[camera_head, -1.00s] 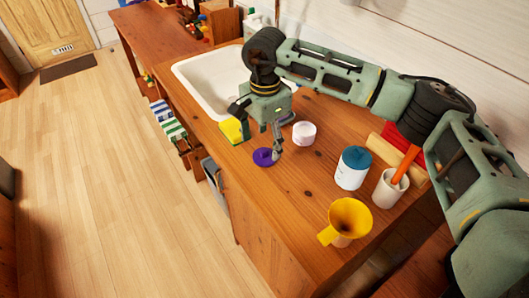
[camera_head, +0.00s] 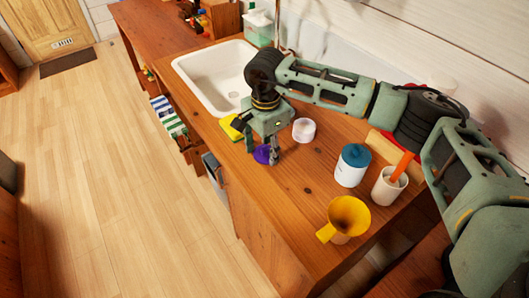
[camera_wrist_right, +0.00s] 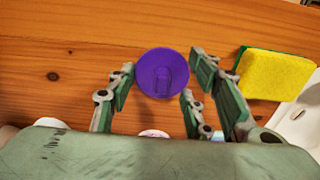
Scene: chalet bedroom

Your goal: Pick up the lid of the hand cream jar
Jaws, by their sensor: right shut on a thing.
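The lid is a purple disc (camera_head: 261,155) at the front edge of the wooden counter. I cannot tell whether the lid is lifted off the counter. A small white jar (camera_head: 304,131), likely the hand cream jar, stands behind and right of the gripper. My left gripper is not in view.
A yellow-green sponge (camera_head: 233,127) lies close left of the gripper, by the white sink (camera_head: 213,80). To the right stand a blue-topped white container (camera_head: 352,167), a white cup (camera_head: 388,186) with an orange handle, and a yellow funnel (camera_head: 349,214). The counter (camera_head: 300,185) between lid and funnel is clear.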

